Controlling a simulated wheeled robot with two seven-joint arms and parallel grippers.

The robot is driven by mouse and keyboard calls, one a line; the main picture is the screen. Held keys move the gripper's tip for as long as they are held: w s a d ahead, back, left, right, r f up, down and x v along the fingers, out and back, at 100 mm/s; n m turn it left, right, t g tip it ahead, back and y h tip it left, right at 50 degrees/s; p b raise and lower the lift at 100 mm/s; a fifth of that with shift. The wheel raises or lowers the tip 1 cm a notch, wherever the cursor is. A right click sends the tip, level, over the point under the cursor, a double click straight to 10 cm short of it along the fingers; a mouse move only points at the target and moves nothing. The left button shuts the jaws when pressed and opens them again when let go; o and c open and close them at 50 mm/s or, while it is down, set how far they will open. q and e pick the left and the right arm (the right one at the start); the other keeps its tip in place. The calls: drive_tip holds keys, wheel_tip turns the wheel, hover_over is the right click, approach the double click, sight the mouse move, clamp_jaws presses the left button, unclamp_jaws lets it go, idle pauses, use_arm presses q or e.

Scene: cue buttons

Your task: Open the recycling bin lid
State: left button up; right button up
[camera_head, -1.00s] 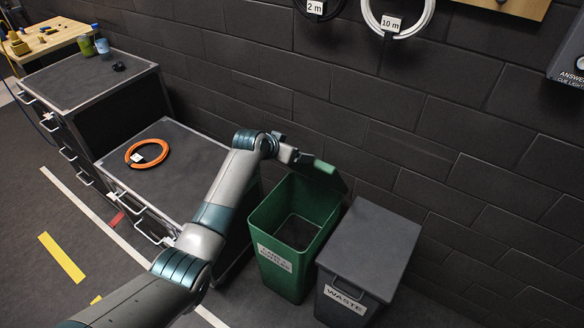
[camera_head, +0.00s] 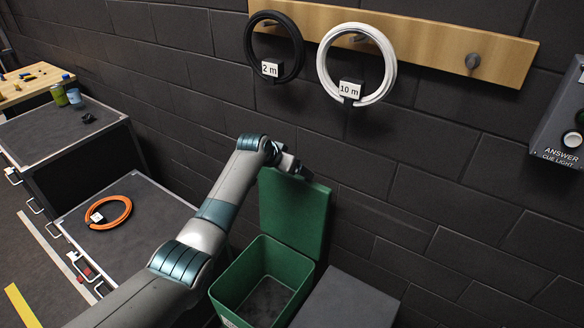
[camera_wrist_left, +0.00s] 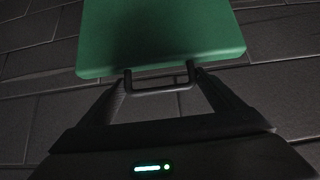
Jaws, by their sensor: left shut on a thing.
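The green recycling bin (camera_head: 236,283) stands against the dark block wall, and its inside is visible from above. Its green lid (camera_head: 296,215) is raised upright at the back of the bin, close to the wall. My left gripper (camera_head: 296,168) is at the lid's top edge. In the left wrist view the lid (camera_wrist_left: 165,35) fills the upper middle, and its dark handle (camera_wrist_left: 160,88) lies between the fingers of my left gripper (camera_wrist_left: 160,95), which is shut on it. My right gripper is not in view.
The grey waste bin (camera_head: 345,300) stands right of the green bin, lid closed. A dark cabinet (camera_head: 150,215) with an orange cable coil (camera_head: 108,226) is at left. Black (camera_head: 297,45) and white (camera_head: 389,55) coils hang on a wooden rail. An answer cue light box (camera_head: 555,135) is at right.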

use_arm(q)
drive_tip(key=shift+w+d+r, duration=0.15)
drive_tip(key=shift+w+d, duration=0.05)
drive_tip(key=shift+w, duration=0.15)
drive_tip(key=shift+r, duration=0.1)
drive_tip(key=o, duration=1.3)
drive_tip(key=shift+o, duration=0.2)
drive_tip(key=shift+s, duration=0.1)
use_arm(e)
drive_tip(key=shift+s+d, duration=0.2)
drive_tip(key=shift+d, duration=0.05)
use_arm(q)
drive_tip(key=shift+s+a, duration=0.1)
drive_tip(key=b+v, duration=0.4)
drive_tip(key=v, duration=1.3)
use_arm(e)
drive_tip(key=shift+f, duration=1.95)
use_arm(q)
drive_tip(key=shift+a, duration=0.1)
